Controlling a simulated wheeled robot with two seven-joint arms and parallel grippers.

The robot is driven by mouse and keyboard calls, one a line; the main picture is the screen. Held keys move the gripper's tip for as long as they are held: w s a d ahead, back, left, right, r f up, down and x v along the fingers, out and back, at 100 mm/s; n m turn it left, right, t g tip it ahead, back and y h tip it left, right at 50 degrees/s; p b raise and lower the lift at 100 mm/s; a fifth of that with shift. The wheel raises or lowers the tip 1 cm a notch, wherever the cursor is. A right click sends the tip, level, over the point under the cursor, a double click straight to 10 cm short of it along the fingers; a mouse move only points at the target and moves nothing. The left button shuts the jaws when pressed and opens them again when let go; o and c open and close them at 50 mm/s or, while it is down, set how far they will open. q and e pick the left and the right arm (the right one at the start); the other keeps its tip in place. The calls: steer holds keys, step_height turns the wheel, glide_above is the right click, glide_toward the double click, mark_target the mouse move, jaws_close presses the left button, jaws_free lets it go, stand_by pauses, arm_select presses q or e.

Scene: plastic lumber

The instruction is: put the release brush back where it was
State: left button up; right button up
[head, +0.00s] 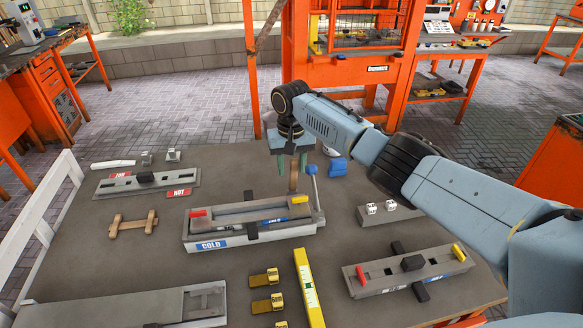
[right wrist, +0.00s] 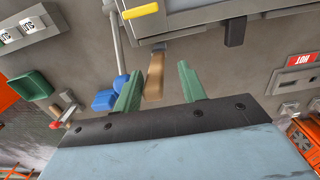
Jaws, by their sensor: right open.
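The release brush (right wrist: 154,76) appears to be the wooden piece with a dark end lying on the table behind the COLD mould; it also shows as a brown strip in the head view (head: 293,181). My right gripper (head: 291,168) is over it at the table's back. In the right wrist view its two green fingers (right wrist: 160,67) are apart, with the brush between them. I cannot tell whether either finger touches it. My left gripper is out of view.
The COLD mould (head: 213,244) stands just in front of the brush, with a grey lever (head: 314,190) at its right end. A blue object (head: 338,167) lies right of the gripper. The HOT mould (head: 125,187) is at left.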

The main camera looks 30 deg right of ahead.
step_height(320, 180, up, 11)
steer(key=f+n+b, duration=0.1)
steer(key=n, duration=0.5)
steer(key=w+f+n+y+b, duration=0.1)
steer(key=f+n, duration=0.1)
steer(key=n, duration=0.4)
steer(key=f+n+b, duration=0.1)
steer(key=f+n, duration=0.1)
steer(key=n, duration=0.4)
steer(key=shift+w+d+f, duration=0.15)
steer(key=shift+d+f, duration=0.1)
steer(key=f, duration=0.4)
steer(key=shift+s+a+f, duration=0.15)
steer(key=shift+s, duration=0.05)
steer(key=shift+a+f, duration=0.1)
steer(key=shift+f, duration=0.4)
jaws_close()
